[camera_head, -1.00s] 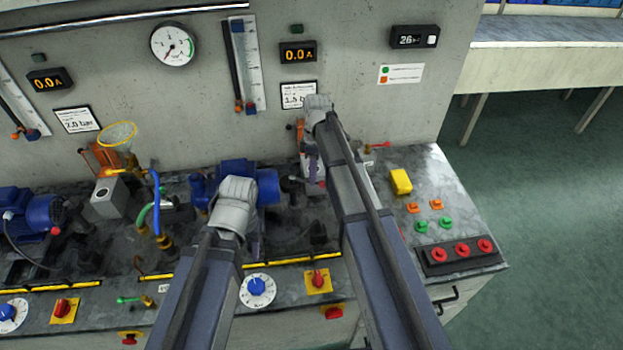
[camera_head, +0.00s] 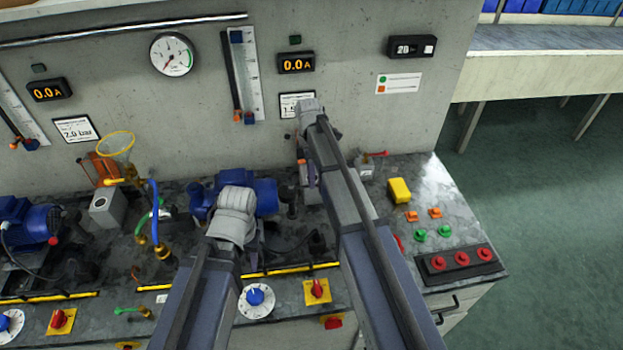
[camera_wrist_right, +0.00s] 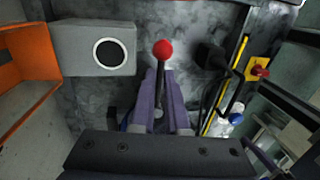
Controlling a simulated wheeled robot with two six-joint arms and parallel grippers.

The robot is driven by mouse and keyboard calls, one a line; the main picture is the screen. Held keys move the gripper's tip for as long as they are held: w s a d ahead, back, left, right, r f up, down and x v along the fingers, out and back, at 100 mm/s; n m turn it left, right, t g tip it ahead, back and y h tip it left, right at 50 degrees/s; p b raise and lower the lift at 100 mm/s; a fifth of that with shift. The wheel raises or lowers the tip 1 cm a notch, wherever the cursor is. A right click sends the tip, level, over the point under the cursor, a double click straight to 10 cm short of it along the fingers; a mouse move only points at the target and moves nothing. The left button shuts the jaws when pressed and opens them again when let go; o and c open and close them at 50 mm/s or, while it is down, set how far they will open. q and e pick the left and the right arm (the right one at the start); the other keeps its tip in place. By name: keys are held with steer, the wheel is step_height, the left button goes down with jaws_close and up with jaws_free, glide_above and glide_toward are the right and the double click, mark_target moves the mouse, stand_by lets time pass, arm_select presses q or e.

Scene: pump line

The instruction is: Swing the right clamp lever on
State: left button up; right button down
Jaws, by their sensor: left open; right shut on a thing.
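The clamp lever (camera_wrist_right: 163,52) shows in the right wrist view as a dark rod with a red ball on top. My right gripper (camera_wrist_right: 162,98) is shut on its rod, with the purple fingers either side and the ball clear above them. In the head view my right gripper (camera_head: 310,178) is low at the back of the bench, and the lever is hidden by my arm. My left gripper (camera_head: 261,238) is open beside the blue pump (camera_head: 262,190); its fingers are mostly hidden behind my wrist.
A grey block with a round opening (camera_wrist_right: 70,58) and an orange frame (camera_wrist_right: 12,62) are left of the lever in the wrist view. A red-handled valve (camera_head: 376,154) and a yellow box (camera_head: 399,190) stand to the right. The wall rises close behind.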

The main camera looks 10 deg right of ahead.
steer(key=shift+w, duration=0.1)
steer(key=c, duration=0.9)
jaws_free()
steer(key=shift+r, duration=0.1)
steer(key=r+p, duration=0.2)
steer(key=w+r+p, duration=0.1)
steer(key=r+p, duration=0.4)
steer(key=shift+w+r+p, duration=0.2)
steer(key=shift+w+p, duration=0.05)
steer(key=shift+p, duration=0.1)
